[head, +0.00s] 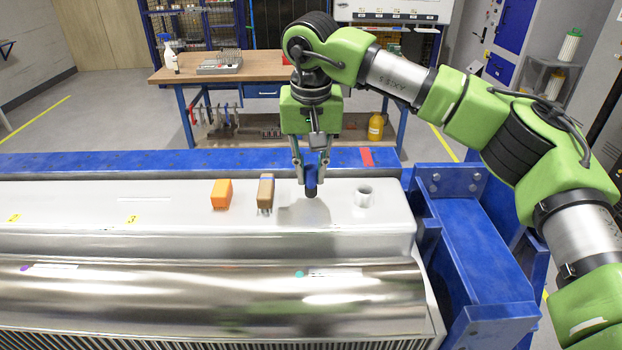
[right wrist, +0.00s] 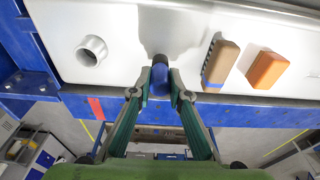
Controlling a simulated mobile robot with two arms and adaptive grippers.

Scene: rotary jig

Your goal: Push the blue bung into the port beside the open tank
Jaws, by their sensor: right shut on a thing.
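The blue bung (head: 311,181) is held upright between the fingertips of my right gripper (head: 310,170), above the white top surface of the jig. In the right wrist view the bung (right wrist: 160,73) shows between the two fingers of the right gripper (right wrist: 160,86). The port (head: 364,196) is a short white open ring on the same surface, to the right of the bung and apart from it. It also shows in the right wrist view (right wrist: 91,50), left of the bung. I cannot make out the open tank. My left gripper is not in view.
A brush (head: 265,193) with a brown back and an orange block (head: 221,193) stand left of the bung. A blue frame (head: 470,240) borders the jig on the right. A wooden workbench (head: 240,66) stands behind.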

